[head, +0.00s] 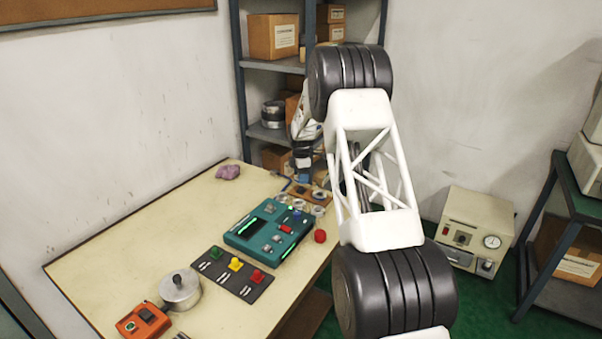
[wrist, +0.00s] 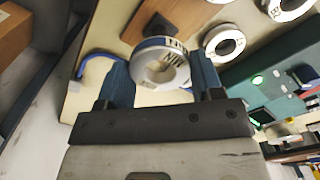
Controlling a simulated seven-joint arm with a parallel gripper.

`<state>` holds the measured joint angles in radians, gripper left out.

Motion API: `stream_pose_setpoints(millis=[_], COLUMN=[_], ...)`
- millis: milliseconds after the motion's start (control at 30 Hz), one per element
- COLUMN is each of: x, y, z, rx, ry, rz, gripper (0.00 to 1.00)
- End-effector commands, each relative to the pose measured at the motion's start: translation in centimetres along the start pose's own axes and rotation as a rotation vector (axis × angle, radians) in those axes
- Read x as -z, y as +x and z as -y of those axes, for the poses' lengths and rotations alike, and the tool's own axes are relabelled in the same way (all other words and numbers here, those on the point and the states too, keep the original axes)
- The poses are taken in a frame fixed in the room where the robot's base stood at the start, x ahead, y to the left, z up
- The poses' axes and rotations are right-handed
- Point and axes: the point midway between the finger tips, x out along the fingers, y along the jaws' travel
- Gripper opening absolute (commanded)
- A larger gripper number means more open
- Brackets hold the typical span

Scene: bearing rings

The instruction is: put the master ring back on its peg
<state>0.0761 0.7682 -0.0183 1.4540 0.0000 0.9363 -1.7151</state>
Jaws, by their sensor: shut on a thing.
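My gripper (wrist: 160,68) has its two blue fingers on either side of a pale metal ring (wrist: 178,76) in the wrist view and is shut on it. In the head view my gripper (head: 303,178) is small at the table's far end, by the wooden board (head: 322,196). The held ring cannot be made out clearly there.
Other rings (wrist: 225,42) lie close by on the table. A teal device (head: 268,229) with green lights stands next to them. A red ball or knob (head: 320,236) is near the table edge. A blue curved strip (wrist: 92,62) lies left of the fingers. A shelf rack (head: 240,80) stands behind.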

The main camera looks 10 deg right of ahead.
Motion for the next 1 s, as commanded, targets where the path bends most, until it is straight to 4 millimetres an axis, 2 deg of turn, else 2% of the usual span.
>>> stream_pose_setpoints(millis=[300, 1000], x=[0.0, 0.0], y=[1.6, 1.6], z=[0.0, 0.0], rx=[0.002, 0.0], ry=[0.0, 0.0], rz=[0.0, 0.0], gripper=[0.24, 0.24])
